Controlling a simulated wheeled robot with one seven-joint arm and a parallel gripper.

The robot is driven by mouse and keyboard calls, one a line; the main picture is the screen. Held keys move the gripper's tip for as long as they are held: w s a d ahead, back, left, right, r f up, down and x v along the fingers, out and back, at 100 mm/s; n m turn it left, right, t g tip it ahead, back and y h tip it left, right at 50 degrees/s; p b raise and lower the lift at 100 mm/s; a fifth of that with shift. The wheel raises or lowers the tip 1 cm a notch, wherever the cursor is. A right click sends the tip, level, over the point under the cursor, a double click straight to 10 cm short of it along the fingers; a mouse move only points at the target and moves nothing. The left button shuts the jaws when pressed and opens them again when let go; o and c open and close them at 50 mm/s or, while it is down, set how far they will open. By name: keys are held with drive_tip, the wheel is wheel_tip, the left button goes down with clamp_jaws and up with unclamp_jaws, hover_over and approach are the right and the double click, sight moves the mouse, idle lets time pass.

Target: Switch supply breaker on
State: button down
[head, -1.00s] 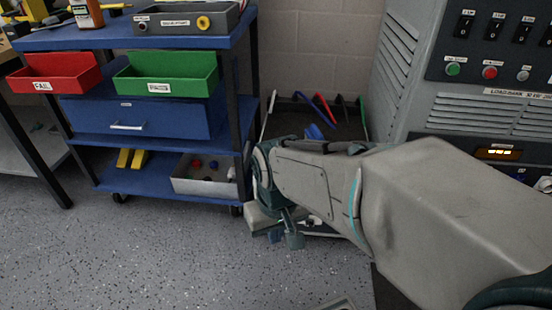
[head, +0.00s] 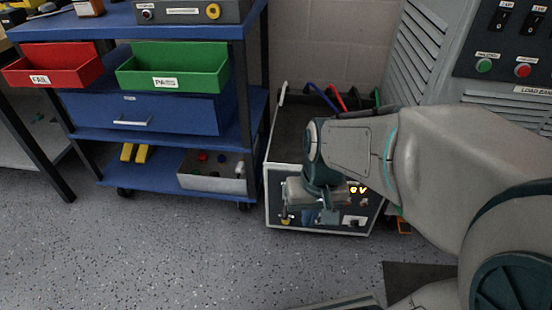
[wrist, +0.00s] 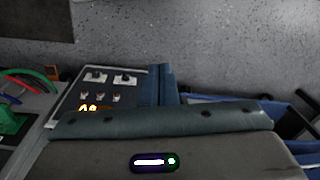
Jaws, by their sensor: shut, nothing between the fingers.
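A low supply box (head: 271,205) with a pale frame stands on the floor between the blue cart and the large grey cabinet. Its front panel has a lit orange display (head: 358,189) and small controls, partly hidden by my arm. In the wrist view the panel (wrist: 75,88) shows two dark switches on white plates (wrist: 124,80) and several smaller controls (wrist: 100,97). I cannot tell which one is the supply breaker or its position. My gripper (head: 326,216) is in front of the panel. Its fingers (wrist: 161,82) are shut and empty, beside the panel's edge in the wrist view; contact is unclear.
The blue cart (head: 180,137) on the left holds a red bin (head: 52,70), a green bin (head: 172,72) and a grey tray (head: 212,182). The grey cabinet (head: 430,80) with buttons is at the right. Speckled floor (head: 170,250) is clear in front.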

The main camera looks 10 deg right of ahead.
drive_tip(key=w+d+f+m+y+p, duration=0.3)
drive_tip(key=w+f+m+y, duration=0.45)
drive_tip(key=w+f, duration=0.6)
drive_tip(key=w+d+f+m+t+y, duration=0.1)
drive_tip(key=w+d+f+m+t, duration=0.1)
drive_tip(key=f, duration=0.6)
drive_tip(key=w+d+f+m+t+y+p, duration=0.1)
drive_tip(key=w+d+f+m+t, duration=0.2)
drive_tip(key=d+f+m+t, duration=0.2)
wheel_tip(320, 180, down, 4)
drive_tip(key=shift+w+d+r+m, duration=0.2)
drive_tip(key=shift+d+m, duration=0.45)
drive_tip(key=shift+m, duration=0.6)
drive_tip(key=b+x, duration=0.3)
drive_tip(key=x, duration=0.7)
drive_tip(key=shift+r, duration=0.25)
